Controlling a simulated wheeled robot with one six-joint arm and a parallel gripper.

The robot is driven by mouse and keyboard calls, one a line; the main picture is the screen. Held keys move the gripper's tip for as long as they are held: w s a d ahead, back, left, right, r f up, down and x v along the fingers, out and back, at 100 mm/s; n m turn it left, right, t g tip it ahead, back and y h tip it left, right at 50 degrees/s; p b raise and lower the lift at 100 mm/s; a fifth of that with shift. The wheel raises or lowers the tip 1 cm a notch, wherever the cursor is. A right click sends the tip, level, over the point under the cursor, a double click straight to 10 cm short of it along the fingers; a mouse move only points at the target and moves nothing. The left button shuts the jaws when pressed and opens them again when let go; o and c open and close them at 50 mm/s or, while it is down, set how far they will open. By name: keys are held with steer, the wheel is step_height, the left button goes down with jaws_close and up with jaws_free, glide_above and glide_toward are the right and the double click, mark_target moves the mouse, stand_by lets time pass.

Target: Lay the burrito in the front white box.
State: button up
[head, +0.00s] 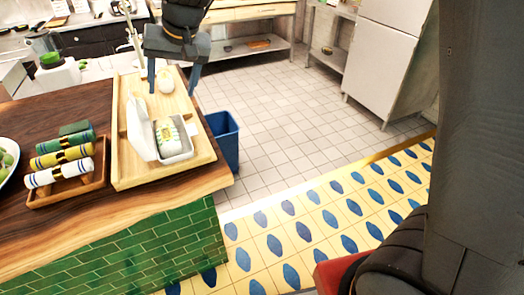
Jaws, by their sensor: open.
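An open white box (176,157) stands on the pale wooden tray (132,176), with its lid raised on the left side. A green-and-white thing (166,133) lies inside it; I cannot tell whether it is the burrito or a liner. A small pale rounded thing (167,82), possibly a burrito, lies on the tray behind the box. My gripper (173,91) is open and points down over the back of the tray. Its fingers appear to either side of the pale thing, with gaps. Its height above the tray is hard to judge.
Rolled towels (62,156) lie in a brown tray (68,188) at the left of the wooden counter (150,200). A blue bin (222,138) stands on the floor beside the counter. A blender (52,68) is at the back left. The tiled floor to the right is clear.

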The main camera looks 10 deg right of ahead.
steer(key=w+d+f+h+b, duration=0.1)
steer(key=d+f+b, duration=0.1)
steer(key=d+f, duration=0.9)
steer(key=w+d+f+m+h+b, duration=0.1)
steer(key=d+f+h+b, duration=0.1)
steer(key=d+f, duration=0.9)
step_height(320, 180, down, 7)
steer(key=shift+r+t, duration=0.2)
steer(key=shift+t, duration=0.2)
steer(key=shift+d+r, duration=0.1)
steer(key=s+d+r+g+b, duration=0.1)
steer(key=s+d+r, duration=0.2)
steer(key=s, duration=0.6)
steer(key=s+d+r+g+b, duration=0.1)
steer(key=s+d+r, duration=0.3)
steer(key=s, duration=0.5)
steer(key=shift+s+r+g+h, duration=0.4)
steer(key=shift+r+g, duration=0.2)
steer(key=shift+r, duration=0.35)
steer(key=shift+w, duration=0.1)
